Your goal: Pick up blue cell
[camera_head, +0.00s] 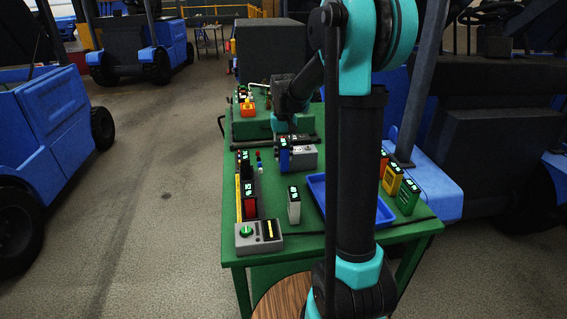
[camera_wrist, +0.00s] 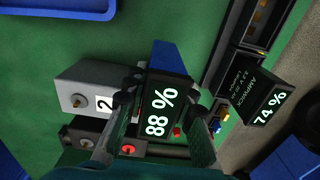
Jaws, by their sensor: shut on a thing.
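The blue cell (camera_head: 285,156) stands upright on the green table beside a grey box in the head view. In the wrist view the blue cell (camera_wrist: 172,58) has a black top reading 88 %. My gripper (camera_wrist: 160,108) is shut on it, with one finger on each side of the black top. My gripper also shows from above in the head view (camera_head: 283,138), partly hidden by its own links. Whether the cell's base touches anything below cannot be told.
The grey box (camera_wrist: 82,88) marked 2 sits close left of the cell. A black cell (camera_wrist: 262,92) reading 74 % stands to the right. The green table (camera_head: 270,196) also bears a white cell (camera_head: 294,208), a blue tray (camera_head: 318,190) and a grey device (camera_head: 258,238).

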